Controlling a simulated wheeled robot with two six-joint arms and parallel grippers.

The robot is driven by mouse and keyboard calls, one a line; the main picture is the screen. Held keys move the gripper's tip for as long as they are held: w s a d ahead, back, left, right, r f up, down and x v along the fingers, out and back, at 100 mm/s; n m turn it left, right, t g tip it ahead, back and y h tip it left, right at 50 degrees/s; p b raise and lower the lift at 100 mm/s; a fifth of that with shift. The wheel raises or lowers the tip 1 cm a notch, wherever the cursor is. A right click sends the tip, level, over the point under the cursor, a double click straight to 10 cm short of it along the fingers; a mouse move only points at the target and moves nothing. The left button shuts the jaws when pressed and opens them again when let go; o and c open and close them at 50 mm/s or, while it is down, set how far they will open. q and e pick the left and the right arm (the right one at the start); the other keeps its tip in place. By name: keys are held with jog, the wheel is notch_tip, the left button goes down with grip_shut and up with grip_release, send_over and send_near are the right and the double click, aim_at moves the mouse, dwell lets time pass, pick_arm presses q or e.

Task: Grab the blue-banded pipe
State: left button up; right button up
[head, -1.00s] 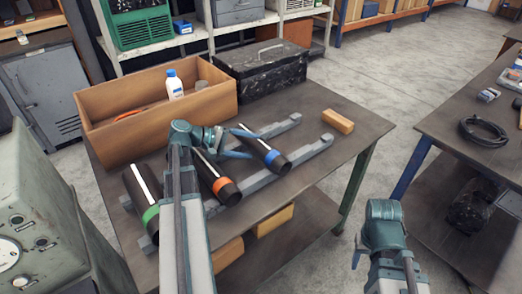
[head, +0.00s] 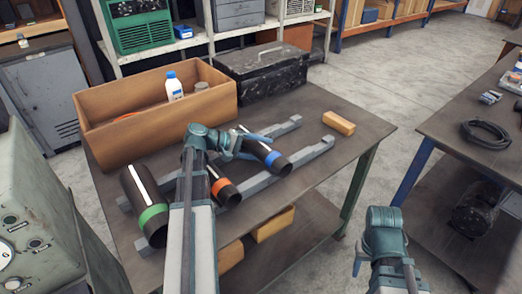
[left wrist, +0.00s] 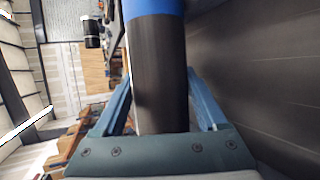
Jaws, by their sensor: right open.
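The blue-banded pipe (head: 273,158) is dark with a blue ring near its front end. It lies on the grey rails of the table. My left gripper (head: 262,148) is at this pipe, with a blue finger on either side of it. In the left wrist view the pipe (left wrist: 160,75) runs between the two fingers (left wrist: 162,95), very close to both. I cannot tell whether they press on it. The pipe's rear part is hidden by the gripper in the head view. My right gripper (head: 357,256) is open and empty, off the table at lower right.
An orange-banded pipe (head: 222,188) and a green-banded pipe (head: 150,210) lie to the left on the rails (head: 312,155). A wooden crate (head: 130,130) with a white bottle (head: 174,87) and a black case (head: 262,72) stand behind. A wooden block (head: 339,122) is at right.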

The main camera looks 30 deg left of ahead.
pick_arm(q)
grip_shut()
jog(key=shift+r, duration=0.1)
notch_tip(320, 180, up, 10)
jog(key=p, duration=1)
